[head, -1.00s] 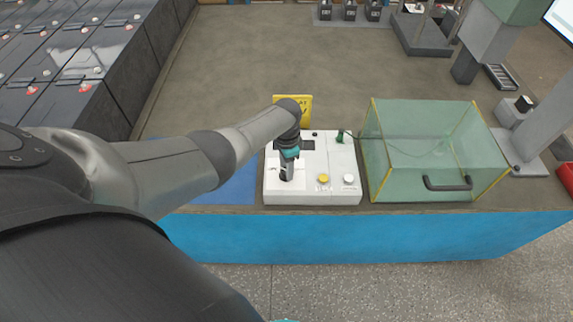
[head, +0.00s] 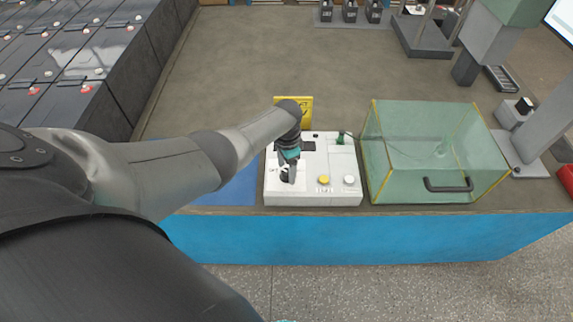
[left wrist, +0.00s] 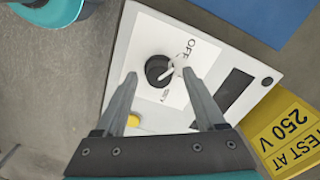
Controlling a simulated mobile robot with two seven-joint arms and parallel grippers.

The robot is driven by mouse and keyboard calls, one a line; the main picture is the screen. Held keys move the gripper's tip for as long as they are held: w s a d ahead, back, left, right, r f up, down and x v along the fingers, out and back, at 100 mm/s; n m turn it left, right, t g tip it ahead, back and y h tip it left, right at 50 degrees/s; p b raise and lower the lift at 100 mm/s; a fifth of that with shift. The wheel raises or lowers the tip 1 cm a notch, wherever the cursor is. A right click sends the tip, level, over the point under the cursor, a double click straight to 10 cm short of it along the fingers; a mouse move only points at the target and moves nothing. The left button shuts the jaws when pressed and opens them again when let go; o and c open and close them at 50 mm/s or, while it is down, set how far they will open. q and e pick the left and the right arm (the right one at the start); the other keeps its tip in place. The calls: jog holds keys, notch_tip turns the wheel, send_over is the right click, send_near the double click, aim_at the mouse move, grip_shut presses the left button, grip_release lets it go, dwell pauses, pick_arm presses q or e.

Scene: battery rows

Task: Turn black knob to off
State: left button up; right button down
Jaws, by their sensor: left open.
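The black knob (left wrist: 158,70) is round with a pale pointer bar and sits on a white label plate of the white control box (head: 311,196). The pale bar points to the right and slightly up, near the OFF lettering. My left gripper (head: 289,172) is over the knob. In the left wrist view, its open fingers (left wrist: 159,76) lie either side of the knob, the right fingertip close to the bar. I cannot tell whether it touches.
The box also has a yellow button (head: 323,180), a white button (head: 349,180), a green switch (head: 341,137) and a dark display. A yellow sign (head: 294,106) stands behind it. A clear green-tinted case (head: 425,150) stands close on the right; a blue mat (head: 232,187) lies left.

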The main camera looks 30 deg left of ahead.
aim_at(287, 172)
pick_arm(q)
jog(key=shift+r+p, duration=0.4)
jog(key=shift+r, duration=0.2)
notch_tip(287, 172, up, 14)
jog(key=p, duration=0.5)
